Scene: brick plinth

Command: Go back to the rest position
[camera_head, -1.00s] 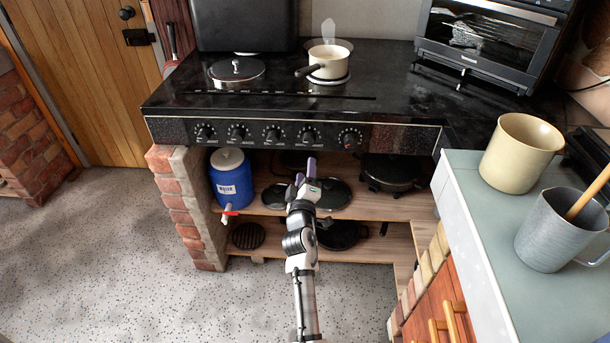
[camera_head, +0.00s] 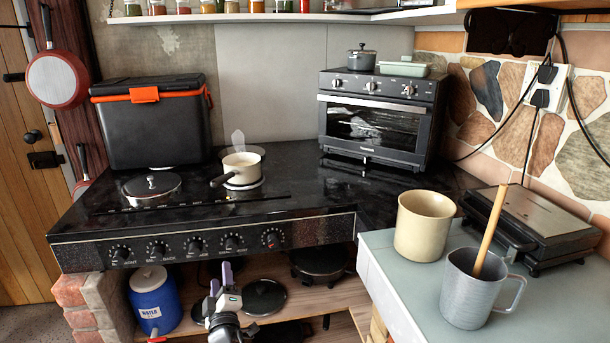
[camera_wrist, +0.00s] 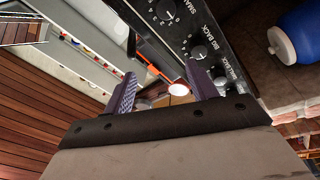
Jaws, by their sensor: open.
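My gripper (camera_head: 222,275) is at the bottom middle of the head view, in front of the shelf under the stove and below the row of knobs. It is open, with nothing between its purple fingers. In the wrist view my gripper (camera_wrist: 160,92) has its fingers spread apart. The knob panel (camera_head: 200,246) of the stove is close above and behind it; the panel also fills the upper middle of the wrist view (camera_wrist: 183,32).
A blue water container (camera_head: 153,302) stands left of my gripper. A cream saucepan (camera_head: 240,168) and a lidded pan (camera_head: 151,186) sit on the stove. A cream pot (camera_head: 423,226) and a grey mug (camera_head: 476,292) with a wooden stick stand on the right counter (camera_head: 385,275).

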